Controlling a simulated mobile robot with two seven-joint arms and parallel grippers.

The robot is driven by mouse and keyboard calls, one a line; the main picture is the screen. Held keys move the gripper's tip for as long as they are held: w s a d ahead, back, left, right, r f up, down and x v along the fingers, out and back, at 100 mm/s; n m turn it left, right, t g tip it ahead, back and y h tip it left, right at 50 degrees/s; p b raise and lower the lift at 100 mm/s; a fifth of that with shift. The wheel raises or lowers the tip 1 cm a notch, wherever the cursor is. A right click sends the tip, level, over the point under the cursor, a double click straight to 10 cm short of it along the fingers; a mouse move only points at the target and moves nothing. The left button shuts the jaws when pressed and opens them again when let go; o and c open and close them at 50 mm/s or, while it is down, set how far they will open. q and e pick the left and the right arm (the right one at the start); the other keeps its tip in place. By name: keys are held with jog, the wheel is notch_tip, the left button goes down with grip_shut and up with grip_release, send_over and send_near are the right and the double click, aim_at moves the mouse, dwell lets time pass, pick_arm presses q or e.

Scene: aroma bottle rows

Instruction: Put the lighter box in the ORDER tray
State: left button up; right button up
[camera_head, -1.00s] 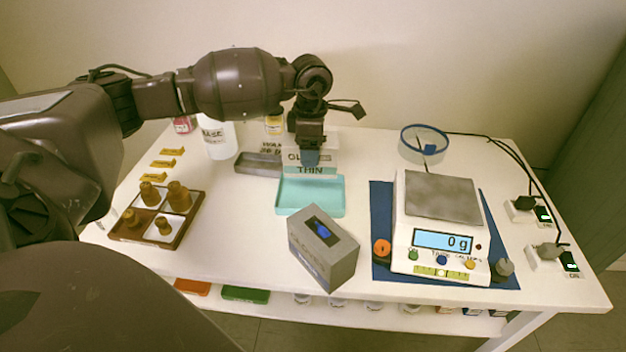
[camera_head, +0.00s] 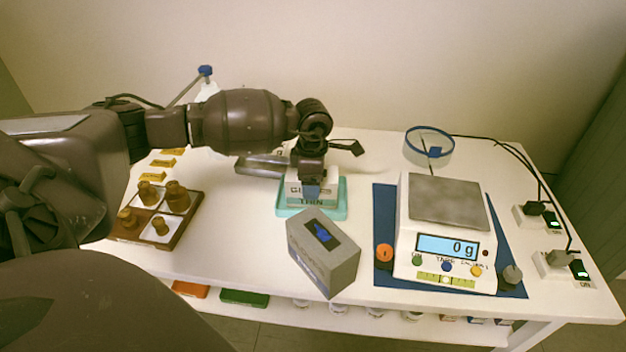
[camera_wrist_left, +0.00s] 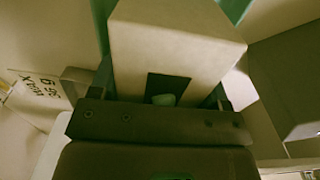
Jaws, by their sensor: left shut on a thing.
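A pale box marked THIN (camera_head: 331,190) is held in my left gripper (camera_head: 311,192). The gripper points down and its fingers are shut on the box. The box is over the teal tray (camera_head: 342,203), within its outline; I cannot tell whether it touches the tray floor. No ORDER lettering is readable on the tray. The left wrist view shows the pale box (camera_wrist_left: 172,40) between the fingers, with a teal strip behind it. A grey box with a blue picture (camera_head: 335,262) stands in front of the tray, apart from it. My right gripper is not in view.
A scale (camera_head: 447,240) reading 0 g stands on a blue mat at right. A dark grey tray (camera_head: 255,163) is behind the teal tray. A round clear dish (camera_head: 428,150) is behind the scale.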

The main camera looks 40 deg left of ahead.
pick_arm(q)
jog(key=shift+f, duration=0.1)
jog(key=o, duration=1.1)
jog(key=shift+o, duration=0.2)
notch_tip(320, 180, up, 11)
jog(key=shift+r+p, duration=0.1)
jog(key=shift+p, duration=0.75)
jog(key=shift+r, duration=0.5)
